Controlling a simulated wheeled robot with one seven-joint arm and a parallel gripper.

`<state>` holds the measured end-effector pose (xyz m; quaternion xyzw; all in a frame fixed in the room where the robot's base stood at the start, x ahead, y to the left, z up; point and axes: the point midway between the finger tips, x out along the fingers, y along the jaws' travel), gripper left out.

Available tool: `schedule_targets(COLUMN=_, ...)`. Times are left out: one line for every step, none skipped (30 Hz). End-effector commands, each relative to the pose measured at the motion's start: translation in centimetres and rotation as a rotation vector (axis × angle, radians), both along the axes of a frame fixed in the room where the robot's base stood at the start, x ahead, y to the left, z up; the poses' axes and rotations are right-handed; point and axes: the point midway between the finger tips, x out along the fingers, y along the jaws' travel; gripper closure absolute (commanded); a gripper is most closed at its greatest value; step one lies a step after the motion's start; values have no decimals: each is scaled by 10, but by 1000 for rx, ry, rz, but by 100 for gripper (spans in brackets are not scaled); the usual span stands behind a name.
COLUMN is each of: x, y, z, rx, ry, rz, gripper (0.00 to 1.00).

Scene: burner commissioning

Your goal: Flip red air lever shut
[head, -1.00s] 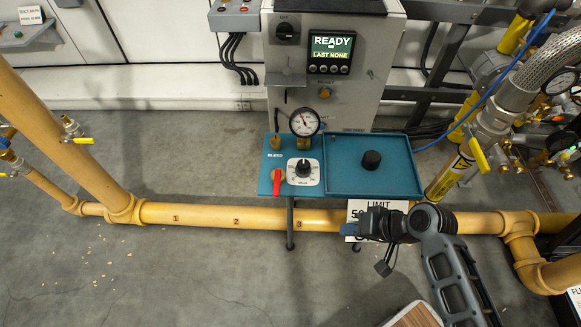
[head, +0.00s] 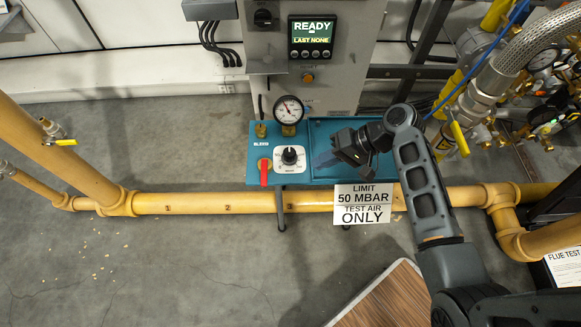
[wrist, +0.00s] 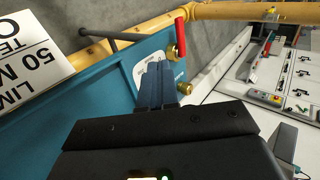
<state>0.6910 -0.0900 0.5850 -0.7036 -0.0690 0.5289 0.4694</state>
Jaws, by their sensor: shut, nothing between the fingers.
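The red air lever (head: 264,172) stands on a brass valve at the left end of the teal panel (head: 265,140), pointing toward the panel's front edge. It also shows in the wrist view (wrist: 180,35), past my gripper's tips. My gripper (head: 322,159) is shut and empty over the teal tray, to the right of the lever and apart from it. In the wrist view my gripper (wrist: 157,75) covers part of the white dial plate (wrist: 146,62). The regulator knob (head: 289,156) sits between the lever and my gripper.
A pressure gauge (head: 288,110) rises behind the knob. A white limit sign (head: 363,204) hangs at the panel's front. A yellow pipe (head: 225,203) runs below. The grey cabinet with the READY display (head: 311,33) stands behind.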

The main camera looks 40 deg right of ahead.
Motion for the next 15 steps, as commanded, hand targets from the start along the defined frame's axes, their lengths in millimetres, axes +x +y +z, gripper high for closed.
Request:
schedule_targets(x=2, y=3, z=-4, rx=0, ry=1, rz=1, gripper=100)
schedule_targets(x=3, y=5, z=-6, rx=0, ry=1, rz=1, gripper=100)
schedule_targets(x=5, y=8, z=-10, rx=1, ry=2, rz=2, gripper=100)
schedule_targets(x=7, y=10, z=-13, rx=1, ry=2, rz=2, gripper=100)
schedule_targets(x=9, y=13, z=-17, rx=1, ry=1, rz=1, gripper=100)
schedule_targets(x=12, y=18, z=-22, rx=2, ry=2, rz=3, gripper=100)
schedule_targets(x=15, y=21, z=-26, rx=1, ry=2, rz=2, gripper=100)
schedule_targets(x=17, y=25, z=-30, rx=1, ry=2, rz=2, gripper=100)
schedule_targets(x=21, y=30, z=-35, rx=1, ry=1, rz=3, gripper=100)
schedule_targets(x=24, y=34, z=-40, rx=1, ry=2, rz=4, gripper=100)
schedule_targets(x=26, y=37, z=-43, rx=1, ry=1, rz=3, gripper=100)
schedule_targets(x=30, y=41, z=-49, rx=1, ry=2, rz=2, gripper=100)
schedule_targets(x=32, y=45, z=-53, rx=1, ry=1, rz=1, gripper=100)
schedule_targets(x=35, y=48, z=-57, rx=1, ry=1, rz=3, gripper=100)
schedule_targets(x=38, y=53, z=-62, rx=1, ry=2, rz=2, gripper=100)
